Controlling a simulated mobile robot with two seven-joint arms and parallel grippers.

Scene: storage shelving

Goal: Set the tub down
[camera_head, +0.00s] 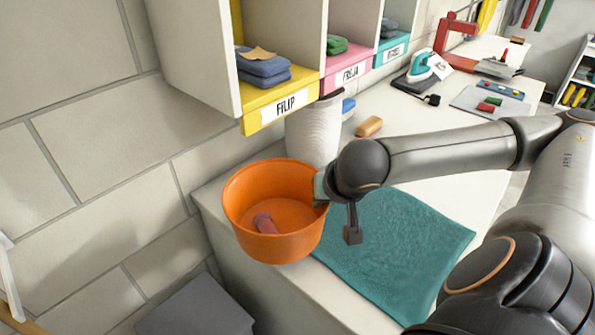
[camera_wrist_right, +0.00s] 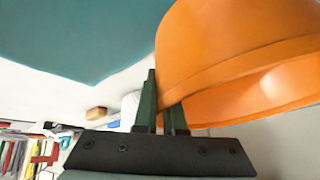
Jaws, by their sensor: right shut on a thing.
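The orange tub (camera_head: 275,248) is upright at the left end of the white counter, and part of it sticks out past the counter's edge in the head view. A small dark reddish item (camera_head: 264,223) lies inside it. My right gripper (camera_head: 321,187) is shut on the tub's right-hand wall. The right wrist view shows the fingers (camera_wrist_right: 162,108) at the rim of the tub (camera_wrist_right: 235,50). I cannot tell whether the tub's base touches the counter. My left gripper is not in view.
A teal towel (camera_head: 400,245) lies on the counter (camera_head: 468,190) right of the tub. A white roll (camera_head: 313,135) stands behind it. Labelled cubbies with yellow (camera_head: 250,122), pink (camera_head: 335,82) and teal fronts hang above. An iron (camera_head: 420,68) stands farther back.

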